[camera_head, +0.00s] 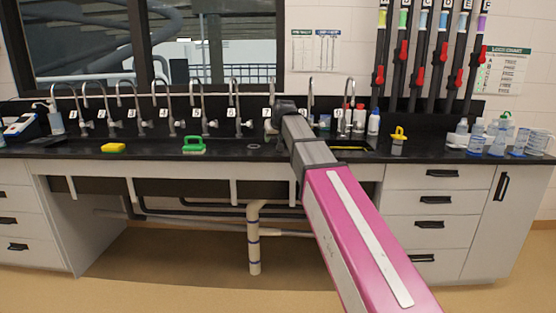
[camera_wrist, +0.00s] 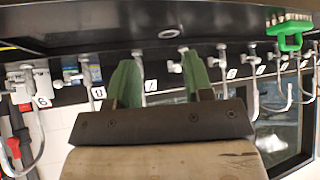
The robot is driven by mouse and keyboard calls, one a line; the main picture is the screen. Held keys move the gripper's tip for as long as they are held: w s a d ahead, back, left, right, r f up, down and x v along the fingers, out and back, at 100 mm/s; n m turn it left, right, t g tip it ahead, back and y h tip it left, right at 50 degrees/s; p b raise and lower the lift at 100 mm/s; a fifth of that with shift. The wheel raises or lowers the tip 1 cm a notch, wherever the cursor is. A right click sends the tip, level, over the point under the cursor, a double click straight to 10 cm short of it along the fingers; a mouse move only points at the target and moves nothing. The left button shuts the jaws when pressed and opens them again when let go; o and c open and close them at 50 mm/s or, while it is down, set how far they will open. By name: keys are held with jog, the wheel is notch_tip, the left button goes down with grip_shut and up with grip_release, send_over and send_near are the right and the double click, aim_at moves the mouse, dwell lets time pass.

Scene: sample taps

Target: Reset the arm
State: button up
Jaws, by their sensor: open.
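My arm reaches forward over the black counter in the head view, its pink link nearest and its grey links beyond. My gripper (camera_head: 284,106) is at the far end, in front of the row of taps. Its fingers are hidden there behind the wrist. In the wrist view, which looks upside down, my gripper (camera_wrist: 158,60) has two green fingers apart with nothing between them. Taps (camera_wrist: 222,60) and number labels show behind the fingers, and I cannot tell whether any is touched.
The black counter (camera_head: 75,147) holds a yellow sponge (camera_head: 113,148), a green brush (camera_head: 193,145) and a yellow-handled item (camera_head: 398,140). Bottles (camera_head: 477,135) and beakers stand at the right, a meter (camera_head: 25,126) at the left. Colored hoses with red handles (camera_head: 403,53) hang at the back right.

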jog(key=s+d+f+m+g+h, duration=0.1)
jog(key=s+d+f, duration=0.3)
jog(key=f, duration=0.5)
jog(key=s+d+f+g, duration=0.2)
jog(key=s+d+f, duration=0.2)
jog(key=f, duration=0.5)
jog(key=s+d+f+m+g+h, duration=0.1)
jog(key=s+d+f, duration=0.3)
jog(key=f, duration=0.5)
jog(key=s+d+f+g, duration=0.1)
jog(key=s+d+f, duration=0.2)
jog(key=s+f, duration=0.2)
jog(key=s+d+f+m+g, duration=0.1)
jog(key=s+d+f, duration=0.2)
jog(key=s+f, duration=0.3)
jog(key=s+d+f+m+g+h, duration=0.1)
jog(key=s+d+f+g, duration=0.1)
jog(key=s+f, duration=0.3)
jog(key=shift+s+d+f, duration=0.35)
jog(key=shift+s+d, duration=0.05)
jog(key=shift+s, duration=0.65)
jog(key=shift+a, duration=0.1)
